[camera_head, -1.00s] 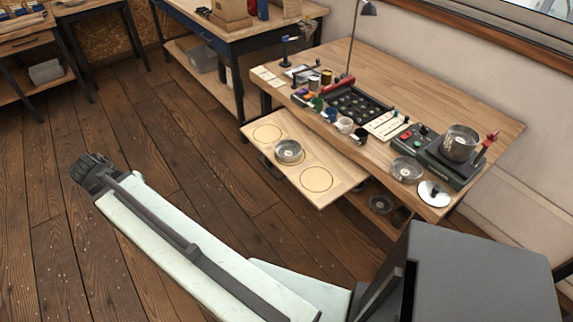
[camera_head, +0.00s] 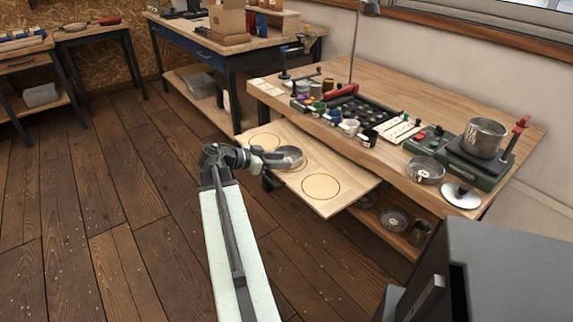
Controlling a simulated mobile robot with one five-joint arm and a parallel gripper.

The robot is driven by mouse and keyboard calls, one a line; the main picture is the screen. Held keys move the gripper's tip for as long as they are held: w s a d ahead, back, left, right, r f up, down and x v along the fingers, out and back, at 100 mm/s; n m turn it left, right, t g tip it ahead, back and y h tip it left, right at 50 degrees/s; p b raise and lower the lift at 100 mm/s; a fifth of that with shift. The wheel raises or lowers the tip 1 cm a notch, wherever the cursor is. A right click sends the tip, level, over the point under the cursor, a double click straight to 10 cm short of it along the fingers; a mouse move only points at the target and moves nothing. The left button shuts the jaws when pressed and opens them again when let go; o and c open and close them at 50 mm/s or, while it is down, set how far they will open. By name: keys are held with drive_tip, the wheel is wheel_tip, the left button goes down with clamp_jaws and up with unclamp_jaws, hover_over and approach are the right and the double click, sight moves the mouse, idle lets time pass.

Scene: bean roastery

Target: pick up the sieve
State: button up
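A round metal sieve-like dish (camera_head: 291,154) sits on the middle marked circle of the pull-out board (camera_head: 343,168). Two similar round dishes show: one on the table (camera_head: 424,170) in front of the hot plate, one on the lower shelf (camera_head: 394,219). I cannot tell from this distance which of them has a mesh bottom. My gripper (camera_head: 268,158) is at the left side of the dish on the board and covers part of it. Its fingers are too small and hidden to tell whether they are open, shut or touching the dish.
A pot (camera_head: 484,138) stands on the hot plate at the table's right. A white lid-like disc (camera_head: 461,195) lies near the front corner. Small cups and a dark tray (camera_head: 357,108) fill the table's middle. The floor left of the board is clear.

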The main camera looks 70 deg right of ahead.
sight(299, 162)
drive_tip(key=shift+s+d+f, duration=0.2)
drive_tip(key=shift+s+d, duration=0.1)
drive_tip(key=shift+d, duration=0.05)
drive_tip(key=b+x, duration=0.1)
drive_tip(key=x, duration=0.1)
drive_tip(key=b+x, duration=0.1)
drive_tip(key=x, duration=0.2)
drive_tip(key=shift+w+d+f, duration=0.1)
drive_tip(key=shift+f, duration=0.2)
clamp_jaws()
